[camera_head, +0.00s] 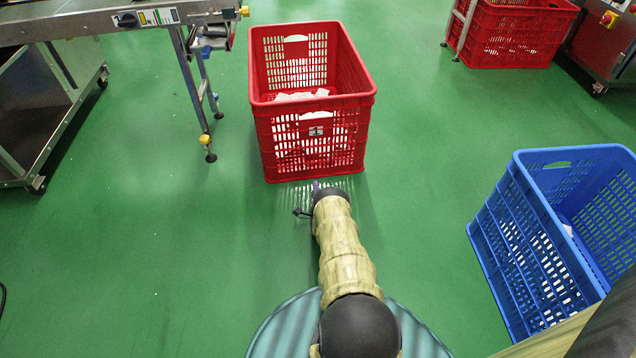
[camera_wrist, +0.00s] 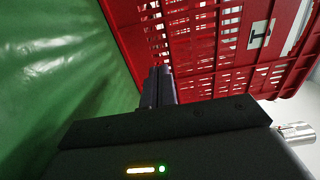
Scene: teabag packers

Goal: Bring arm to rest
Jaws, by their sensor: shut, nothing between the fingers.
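My arm, in a tan sleeve, reaches forward over the green floor in the head view. My gripper (camera_head: 316,187) is at its far end, mostly hidden behind the wrist, just in front of the red crate (camera_head: 312,100). In the wrist view my gripper (camera_wrist: 159,70) has its two dark fingers together with nothing between them. The red crate's slotted wall (camera_wrist: 210,45) stands close beyond the fingertips there. I cannot tell whether they touch it.
White packets (camera_head: 300,96) lie inside the red crate. A blue crate (camera_head: 548,240) stands at the right. A conveyor (camera_head: 100,22) is at upper left, and another red crate (camera_head: 512,35) at upper right beside a machine (camera_head: 603,45). The floor left of my arm is clear.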

